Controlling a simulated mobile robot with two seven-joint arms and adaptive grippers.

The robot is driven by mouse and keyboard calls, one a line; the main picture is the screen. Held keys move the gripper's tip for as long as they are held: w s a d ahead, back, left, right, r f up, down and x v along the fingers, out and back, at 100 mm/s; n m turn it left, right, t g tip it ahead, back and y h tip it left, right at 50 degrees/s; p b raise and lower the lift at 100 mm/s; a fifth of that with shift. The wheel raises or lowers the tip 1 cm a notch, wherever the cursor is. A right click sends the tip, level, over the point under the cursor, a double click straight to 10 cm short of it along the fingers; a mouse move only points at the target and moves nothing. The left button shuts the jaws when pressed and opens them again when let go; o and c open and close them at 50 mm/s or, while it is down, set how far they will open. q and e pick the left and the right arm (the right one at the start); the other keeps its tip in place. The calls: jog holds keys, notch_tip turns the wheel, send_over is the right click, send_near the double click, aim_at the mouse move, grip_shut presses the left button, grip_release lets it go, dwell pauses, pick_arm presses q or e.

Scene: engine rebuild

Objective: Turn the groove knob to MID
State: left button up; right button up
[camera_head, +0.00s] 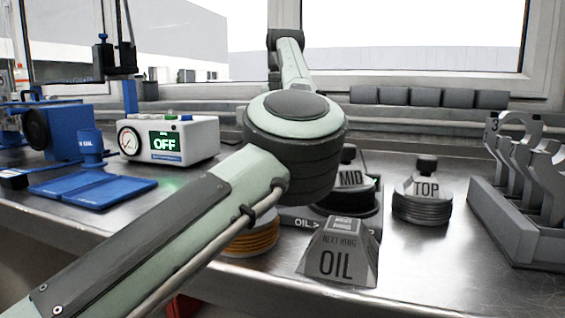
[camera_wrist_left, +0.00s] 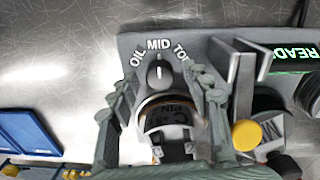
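The groove knob (camera_wrist_left: 158,72) is a dark grey dial on a grey panel (camera_wrist_left: 130,46) in the left wrist view. The labels OIL, MID and TOP curve above it, and its white pointer line points up at MID. My left gripper (camera_wrist_left: 160,84) is open, with one finger on each side of the knob and a gap showing on both sides. A curved metal part (camera_wrist_left: 170,112) with partly readable lettering lies below the knob, between the fingers. The knob and my left gripper do not show in the head view, where my left arm crosses the middle. My right gripper is not in view.
In the head view, a sign block (camera_head: 337,264) reads NEXT RING OIL. Ring stacks marked MID (camera_head: 352,196) and TOP (camera_head: 422,208) stand behind it. A rack (camera_head: 522,222) is at right; a gauge box (camera_head: 190,142) reading OFF and blue trays (camera_head: 92,188) are left.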

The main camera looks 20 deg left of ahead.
pick_arm(q)
jog(key=shift+d+r, duration=0.1)
jog(key=shift+r, duration=3.65)
